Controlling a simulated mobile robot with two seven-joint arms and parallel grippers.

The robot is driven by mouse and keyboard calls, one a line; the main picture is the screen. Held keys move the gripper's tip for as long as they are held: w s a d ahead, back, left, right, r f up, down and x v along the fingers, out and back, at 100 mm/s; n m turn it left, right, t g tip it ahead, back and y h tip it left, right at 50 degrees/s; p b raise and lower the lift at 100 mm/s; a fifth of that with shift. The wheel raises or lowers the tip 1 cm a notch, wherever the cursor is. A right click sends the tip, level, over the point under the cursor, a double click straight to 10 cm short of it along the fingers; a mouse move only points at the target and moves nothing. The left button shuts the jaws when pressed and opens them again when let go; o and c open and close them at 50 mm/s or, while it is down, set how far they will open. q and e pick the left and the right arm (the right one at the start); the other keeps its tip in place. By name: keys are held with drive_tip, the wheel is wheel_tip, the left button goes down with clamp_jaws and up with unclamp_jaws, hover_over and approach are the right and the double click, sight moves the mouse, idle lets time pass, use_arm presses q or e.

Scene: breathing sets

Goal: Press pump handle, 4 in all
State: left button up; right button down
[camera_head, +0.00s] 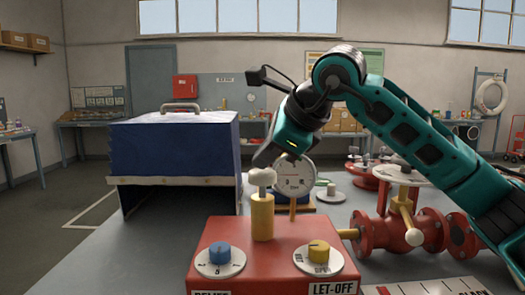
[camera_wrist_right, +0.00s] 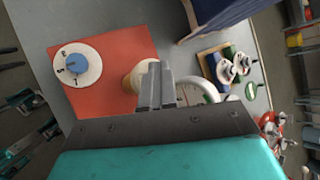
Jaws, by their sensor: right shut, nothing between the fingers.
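The pump is a yellow post (camera_head: 263,222) with a white handle (camera_head: 262,178) on top, standing upright on a red box (camera_head: 286,237). My right gripper (camera_head: 264,157) is just above the handle in the head view; I cannot tell whether it touches it. In the right wrist view its fingers (camera_wrist_right: 156,82) are pressed together, with nothing between them. They hide part of the pump, whose pale yellow post (camera_wrist_right: 136,78) shows beside them above the red box (camera_wrist_right: 105,45). My left gripper is not in view.
The box carries a blue dial (camera_head: 219,253) and a yellow let-off knob (camera_head: 319,251). A round gauge (camera_head: 294,180) stands behind the pump. A blue cover (camera_head: 172,150) is at left; red valves and pipes (camera_head: 392,235) are at right. The table's left front is clear.

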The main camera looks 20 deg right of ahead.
sight(265, 172)
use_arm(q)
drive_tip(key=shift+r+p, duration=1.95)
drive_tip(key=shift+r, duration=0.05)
use_arm(e)
drive_tip(key=shift+r, duration=2.45)
drive_tip(key=shift+w, duration=0.1)
use_arm(q)
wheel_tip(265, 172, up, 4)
drive_tip(key=p, duration=0.4)
use_arm(e)
wheel_tip(265, 172, up, 5)
drive_tip(key=shift+r, duration=0.1)
